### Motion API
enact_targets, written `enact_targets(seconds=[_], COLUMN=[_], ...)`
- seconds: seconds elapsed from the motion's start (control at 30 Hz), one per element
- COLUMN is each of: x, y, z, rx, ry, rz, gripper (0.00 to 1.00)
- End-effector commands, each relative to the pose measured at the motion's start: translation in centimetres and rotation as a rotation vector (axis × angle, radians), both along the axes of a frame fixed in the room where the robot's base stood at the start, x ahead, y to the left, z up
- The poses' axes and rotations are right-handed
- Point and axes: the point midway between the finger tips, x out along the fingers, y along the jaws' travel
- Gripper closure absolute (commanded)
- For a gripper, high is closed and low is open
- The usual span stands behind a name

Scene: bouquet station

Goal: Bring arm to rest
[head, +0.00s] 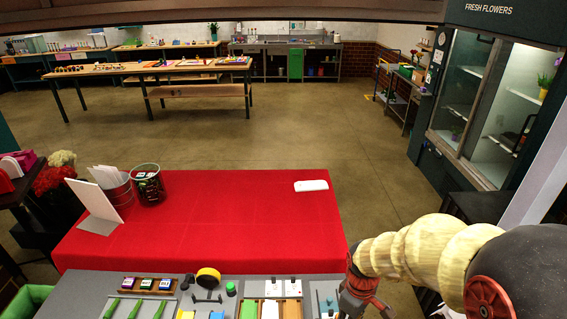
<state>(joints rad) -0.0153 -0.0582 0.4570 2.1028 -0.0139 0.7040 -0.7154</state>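My arm reaches in from the right edge of the head view, and my gripper (362,299) hangs at its end near the bottom of the picture. The gripper is over the right end of the grey worktable, at the near right corner of the red-covered table (215,215). Its fingers are dark with red parts and are partly cut off by the bottom edge. I cannot tell if they are apart or closed, and I see nothing held in them.
A flower fridge (490,110) stands right; the floor is open beyond.

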Motion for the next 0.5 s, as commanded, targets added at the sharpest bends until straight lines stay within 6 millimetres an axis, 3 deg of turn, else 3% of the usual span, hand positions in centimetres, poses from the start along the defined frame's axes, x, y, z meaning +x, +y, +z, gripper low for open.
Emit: enact_targets(seconds=[0.27, 0.5], x=[-3.6, -7.1], y=[-0.1, -0.1], z=[5.2, 10.3], rx=[-0.011, 0.034], ry=[-0.056, -0.205], rz=[-0.391, -0.662], gripper=[0.59, 0.59])
